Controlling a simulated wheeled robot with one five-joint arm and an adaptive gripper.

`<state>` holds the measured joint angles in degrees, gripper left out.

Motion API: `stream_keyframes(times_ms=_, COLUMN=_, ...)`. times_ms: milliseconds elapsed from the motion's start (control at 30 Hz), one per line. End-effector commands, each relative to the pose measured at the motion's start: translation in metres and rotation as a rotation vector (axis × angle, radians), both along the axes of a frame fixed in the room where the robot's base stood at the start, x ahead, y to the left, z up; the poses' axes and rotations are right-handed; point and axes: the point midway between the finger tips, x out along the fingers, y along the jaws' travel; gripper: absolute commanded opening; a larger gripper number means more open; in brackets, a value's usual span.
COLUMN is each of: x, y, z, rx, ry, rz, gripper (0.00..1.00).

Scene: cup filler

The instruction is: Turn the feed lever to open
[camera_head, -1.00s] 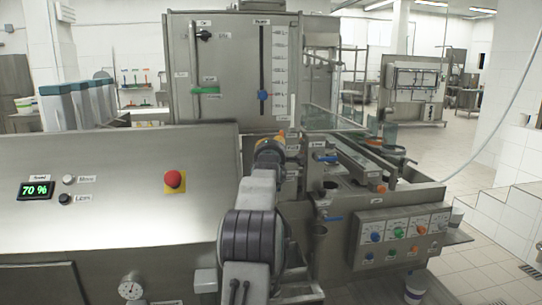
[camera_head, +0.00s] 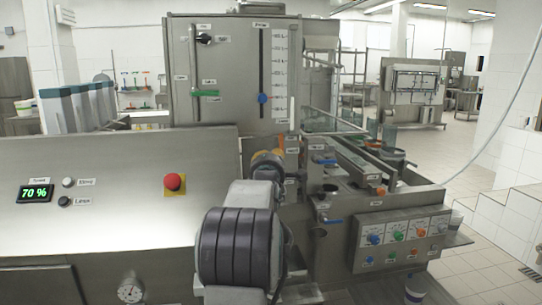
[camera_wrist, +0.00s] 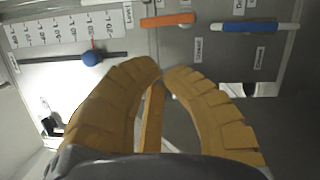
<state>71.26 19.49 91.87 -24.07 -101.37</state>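In the wrist view an orange lever handle (camera_wrist: 168,20) lies across the steel front panel, just beyond my fingertips. In the head view my gripper (camera_head: 268,158) is mostly hidden behind my arm, in front of the filler's tank.
A blue lever handle (camera_wrist: 250,26) sits right of the orange one. A blue slider knob (camera_wrist: 92,58) is on a level scale at the left. In the head view a green lever (camera_head: 206,93) is on the tank, and a red stop button (camera_head: 174,183) is on the left panel.

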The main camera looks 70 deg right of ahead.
Motion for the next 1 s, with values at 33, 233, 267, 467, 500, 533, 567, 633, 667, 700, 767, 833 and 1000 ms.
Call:
stream_keyframes(times_ms=33, x=0.002, y=-0.003, z=0.003, rx=0.014, ry=-0.027, rz=0.004, gripper=0.0)
stream_keyframes(times_ms=233, x=0.008, y=-0.012, z=0.007, rx=0.07, ry=-0.112, rz=0.01, gripper=0.0)
stream_keyframes(times_ms=267, x=0.009, y=-0.013, z=0.007, rx=0.074, ry=-0.117, rz=0.01, gripper=0.0)
stream_keyframes(times_ms=467, x=0.013, y=-0.026, z=0.01, rx=0.077, ry=-0.119, rz=0.01, gripper=0.0)
stream_keyframes(times_ms=500, x=0.014, y=-0.03, z=0.01, rx=0.077, ry=-0.119, rz=0.01, gripper=0.0)
stream_keyframes(times_ms=533, x=0.016, y=-0.034, z=0.01, rx=0.078, ry=-0.119, rz=0.01, gripper=0.0)
stream_keyframes(times_ms=567, x=0.017, y=-0.037, z=0.011, rx=0.078, ry=-0.119, rz=0.01, gripper=0.0)
stream_keyframes(times_ms=633, x=0.02, y=-0.046, z=0.012, rx=0.078, ry=-0.119, rz=0.01, gripper=0.0)
stream_keyframes(times_ms=667, x=0.021, y=-0.05, z=0.012, rx=0.077, ry=-0.118, rz=0.01, gripper=0.0)
stream_keyframes(times_ms=700, x=0.023, y=-0.055, z=0.012, rx=0.077, ry=-0.118, rz=0.01, gripper=0.0)
stream_keyframes(times_ms=767, x=0.025, y=-0.063, z=0.012, rx=0.077, ry=-0.118, rz=0.01, gripper=0.0)
stream_keyframes(times_ms=833, x=0.028, y=-0.07, z=0.01, rx=0.075, ry=-0.119, rz=0.01, gripper=0.0)
stream_keyframes(times_ms=1000, x=0.034, y=-0.087, z=0.01, rx=0.075, ry=-0.119, rz=0.01, gripper=0.0)
